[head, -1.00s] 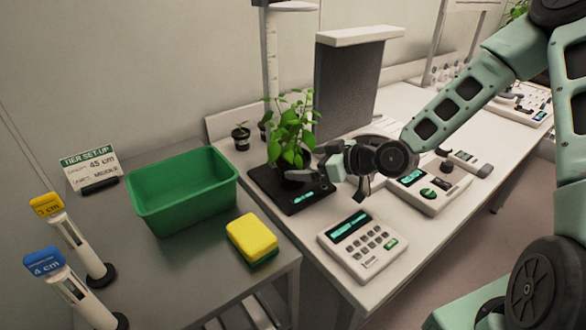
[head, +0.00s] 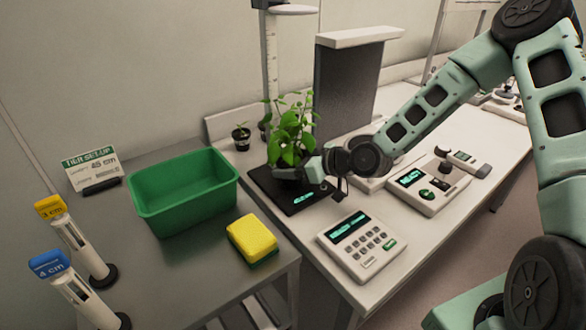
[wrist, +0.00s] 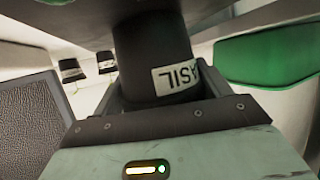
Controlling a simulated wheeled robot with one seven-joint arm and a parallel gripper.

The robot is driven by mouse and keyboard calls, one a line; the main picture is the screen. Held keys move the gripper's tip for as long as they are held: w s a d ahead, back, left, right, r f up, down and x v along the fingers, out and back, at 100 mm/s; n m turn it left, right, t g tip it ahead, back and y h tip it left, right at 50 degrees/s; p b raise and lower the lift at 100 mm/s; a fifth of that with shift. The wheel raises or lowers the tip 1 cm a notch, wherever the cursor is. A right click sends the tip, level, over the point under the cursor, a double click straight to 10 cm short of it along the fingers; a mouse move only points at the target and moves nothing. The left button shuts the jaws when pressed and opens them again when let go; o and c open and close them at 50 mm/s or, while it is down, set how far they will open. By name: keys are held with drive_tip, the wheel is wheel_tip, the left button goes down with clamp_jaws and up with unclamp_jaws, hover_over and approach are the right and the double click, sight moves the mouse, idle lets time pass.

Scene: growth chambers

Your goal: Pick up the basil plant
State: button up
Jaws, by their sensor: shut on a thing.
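The basil plant (head: 291,138) is a leafy green plant in a dark pot, on or just over a black scale plate (head: 302,201) on the white bench. In the wrist view the dark pot (wrist: 150,50) stands between my fingers, with a white label partly reading "BASIL". My gripper (head: 300,173) reaches in from the right at pot height and is shut on the pot. I cannot tell whether the pot touches the plate.
A small potted seedling (head: 241,137) stands behind the plant. A green bin (head: 185,215) and a yellow sponge (head: 252,236) are on the grey table at left. A keypad device (head: 361,243) stands in front, another device (head: 424,187) at right. A dark grey panel (head: 345,90) rises behind.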

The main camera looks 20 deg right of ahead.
drive_tip(key=shift+r, duration=0.1)
drive_tip(key=shift+r, duration=0.8)
wheel_tip(320, 180, up, 2)
drive_tip(key=shift+d+b, duration=0.1)
drive_tip(key=shift+b, duration=0.25)
drive_tip(key=s+d+p, duration=0.2)
drive_tip(key=s+d, duration=0.1)
drive_tip(key=s, duration=0.1)
drive_tip(key=s+d+p, duration=0.2)
drive_tip(key=s+d, duration=0.2)
drive_tip(key=s, duration=0.1)
drive_tip(key=s+d+p, duration=0.3)
drive_tip(key=s+d, duration=0.1)
drive_tip(key=shift+s+d+f, duration=0.1)
drive_tip(key=shift+s+d, duration=0.15)
drive_tip(key=shift+s, duration=0.15)
